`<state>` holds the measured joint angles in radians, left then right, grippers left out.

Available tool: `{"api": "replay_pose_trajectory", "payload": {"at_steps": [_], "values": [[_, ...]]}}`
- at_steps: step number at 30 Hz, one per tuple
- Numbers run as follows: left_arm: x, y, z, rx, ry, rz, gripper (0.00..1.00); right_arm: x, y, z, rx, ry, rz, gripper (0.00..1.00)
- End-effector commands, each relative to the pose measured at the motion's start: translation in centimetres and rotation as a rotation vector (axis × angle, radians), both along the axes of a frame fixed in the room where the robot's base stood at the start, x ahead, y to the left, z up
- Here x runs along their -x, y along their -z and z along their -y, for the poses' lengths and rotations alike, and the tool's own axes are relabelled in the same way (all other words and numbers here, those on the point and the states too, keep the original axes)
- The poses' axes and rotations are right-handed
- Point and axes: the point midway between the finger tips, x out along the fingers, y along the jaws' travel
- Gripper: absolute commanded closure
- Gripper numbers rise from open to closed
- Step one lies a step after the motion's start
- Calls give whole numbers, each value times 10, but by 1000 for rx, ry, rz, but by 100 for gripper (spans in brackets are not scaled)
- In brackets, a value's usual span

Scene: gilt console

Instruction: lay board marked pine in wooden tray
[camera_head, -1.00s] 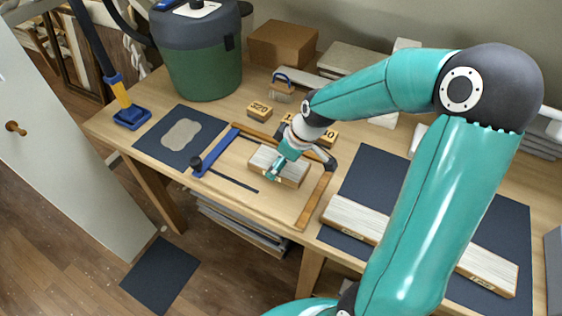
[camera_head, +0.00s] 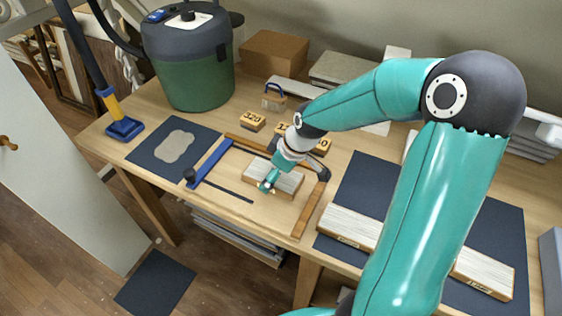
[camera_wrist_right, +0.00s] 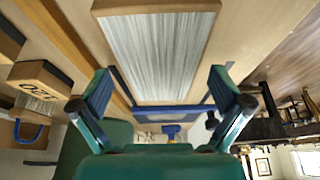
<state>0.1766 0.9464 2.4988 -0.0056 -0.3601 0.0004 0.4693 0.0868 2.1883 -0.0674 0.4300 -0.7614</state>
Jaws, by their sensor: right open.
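A short board with a pale, streaked top (camera_head: 287,184) lies inside the wooden-edged tray (camera_head: 309,210); no mark on it is readable. The board also shows in the right wrist view (camera_wrist_right: 158,55). My right gripper (camera_head: 294,181) is open over this board, its two fingers apart on either side. On the dark mat at right, long pale boards (camera_head: 350,225) show on both sides of my right arm, which hides the middle. They carry small end labels; the nearer right one (camera_head: 484,276) seems to read LIME, the other is unclear. My left gripper is out of view.
Numbered blocks (camera_head: 252,121) stand behind the tray, one marked 320. A green and grey vacuum (camera_head: 190,75) and a cardboard box (camera_head: 273,53) are at the back. A dark mat with a pale patch (camera_head: 160,155) lies left. A blue bar (camera_head: 208,163) borders the tray's left side.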

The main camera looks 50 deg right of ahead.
Motion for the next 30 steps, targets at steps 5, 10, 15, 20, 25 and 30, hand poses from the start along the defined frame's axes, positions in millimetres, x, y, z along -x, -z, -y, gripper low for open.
{"api": "replay_pose_trajectory", "payload": {"at_steps": [5,10,15,20,25,30], "values": [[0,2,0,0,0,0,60,7,-22,3,4,1,7,0],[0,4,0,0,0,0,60,19,-54,7,4,1,8,0],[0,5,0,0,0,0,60,31,-84,10,3,1,7,0],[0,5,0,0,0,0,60,39,-103,12,2,0,5,0],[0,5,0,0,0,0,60,43,-109,12,0,-1,1,0],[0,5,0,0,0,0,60,43,-109,12,0,-1,1,0]]}}
